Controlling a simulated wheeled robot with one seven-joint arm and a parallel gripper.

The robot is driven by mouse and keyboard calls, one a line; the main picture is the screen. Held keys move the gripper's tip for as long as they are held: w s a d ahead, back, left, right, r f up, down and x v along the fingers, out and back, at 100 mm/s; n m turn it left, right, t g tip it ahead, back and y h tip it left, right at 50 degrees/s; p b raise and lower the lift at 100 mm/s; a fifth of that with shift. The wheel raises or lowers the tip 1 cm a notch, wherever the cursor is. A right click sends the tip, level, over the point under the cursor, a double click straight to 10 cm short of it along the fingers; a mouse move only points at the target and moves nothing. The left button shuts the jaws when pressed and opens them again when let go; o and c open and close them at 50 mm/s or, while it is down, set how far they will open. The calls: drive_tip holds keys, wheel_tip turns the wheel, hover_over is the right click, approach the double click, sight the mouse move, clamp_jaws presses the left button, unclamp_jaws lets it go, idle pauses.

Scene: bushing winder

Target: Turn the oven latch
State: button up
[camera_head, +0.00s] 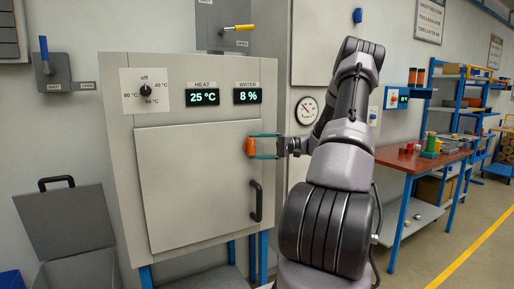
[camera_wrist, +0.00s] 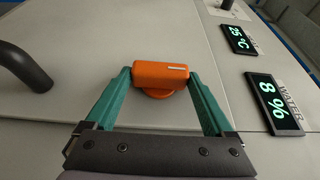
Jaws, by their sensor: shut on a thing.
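The oven (camera_head: 190,180) is a light grey cabinet with a closed front door. An orange latch (camera_head: 250,146) sits near the door's upper right edge. In the wrist view the latch (camera_wrist: 160,74) is an orange bar with a white line on a round orange base. My gripper (camera_head: 262,147) has teal fingers and reaches the latch from the right. In the wrist view my gripper (camera_wrist: 160,80) has one finger at each end of the bar, shut on it. The lower base of the latch is partly hidden by the bar.
A black door handle (camera_head: 256,200) is below the latch; it shows at the left of the wrist view (camera_wrist: 22,66). HEAT (camera_head: 202,97) and WATER (camera_head: 247,96) displays read 25 °C and 8 %. A dial (camera_head: 146,91) is at upper left. A red-topped workbench (camera_head: 425,158) stands at right.

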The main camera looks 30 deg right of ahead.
idle(0.3)
drive_tip(key=o, duration=1.1)
drive_tip(key=v, duration=1)
drive_tip(key=shift+s+d, duration=0.1)
drive_tip(key=shift+d, duration=0.3)
drive_tip(key=shift+a, duration=0.1)
